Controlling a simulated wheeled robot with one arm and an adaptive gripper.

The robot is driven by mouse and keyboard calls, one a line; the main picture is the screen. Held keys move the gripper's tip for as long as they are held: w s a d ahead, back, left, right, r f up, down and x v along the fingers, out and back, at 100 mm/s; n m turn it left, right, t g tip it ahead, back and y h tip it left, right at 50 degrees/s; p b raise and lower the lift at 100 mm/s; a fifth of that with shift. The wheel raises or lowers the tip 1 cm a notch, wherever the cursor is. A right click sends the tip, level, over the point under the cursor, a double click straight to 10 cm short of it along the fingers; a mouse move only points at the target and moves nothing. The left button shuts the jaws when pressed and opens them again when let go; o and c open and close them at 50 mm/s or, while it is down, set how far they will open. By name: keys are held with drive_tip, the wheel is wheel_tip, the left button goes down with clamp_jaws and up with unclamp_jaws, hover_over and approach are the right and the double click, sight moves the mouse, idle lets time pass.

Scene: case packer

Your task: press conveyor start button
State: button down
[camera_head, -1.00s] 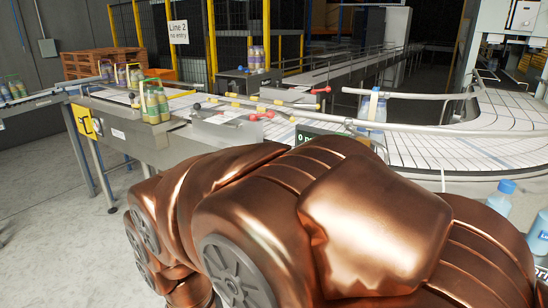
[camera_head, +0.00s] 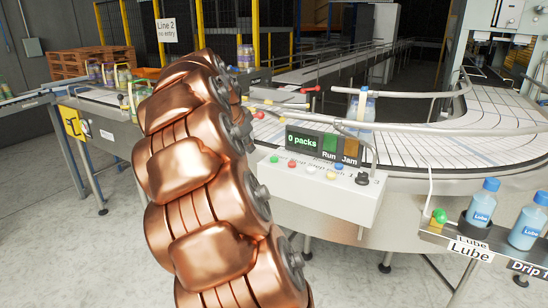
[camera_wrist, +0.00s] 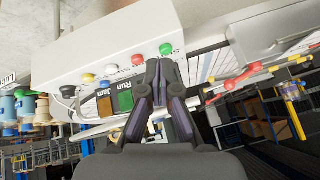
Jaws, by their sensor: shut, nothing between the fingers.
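The control panel (camera_head: 320,185) is a white sloped box in the middle of the head view. Its front row has a green button (camera_head: 274,159), a red button (camera_head: 292,164), a white button (camera_head: 311,169) and a yellow button (camera_head: 331,175). In the wrist view the green button (camera_wrist: 166,49) lies just beyond the fingertips of my gripper (camera_wrist: 159,66), which is shut and empty. I cannot tell whether they touch. The red button (camera_wrist: 137,59) is just left of the fingertips there. In the head view my arm hides the gripper.
A display (camera_head: 304,139) reads "0 packs", beside "Run" (camera_head: 329,146) and "Jam" (camera_head: 350,150) panels. A black knob (camera_head: 362,178) sits at the panel's right. A curved conveyor (camera_head: 450,130) runs behind it. Lube bottles (camera_head: 482,203) stand on a shelf at right.

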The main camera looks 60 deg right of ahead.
sight(274, 158)
drive_tip(key=w+d+r+m+h, duration=0.1)
drive_tip(key=d+m, duration=0.3)
drive_tip(key=d, duration=1)
drive_tip(key=shift+d+r+m+h, duration=0.25)
drive_tip(key=shift+r+m+h, duration=0.15)
drive_tip(key=shift+r+h, duration=0.15)
drive_tip(key=shift+f, duration=0.15)
drive_tip(key=shift+f+b, duration=2.05)
drive_tip(key=shift+f, duration=2.15)
drive_tip(key=shift+w+f, duration=0.1)
drive_tip(key=shift+f, duration=0.05)
drive_tip(key=shift+f+b, duration=0.3)
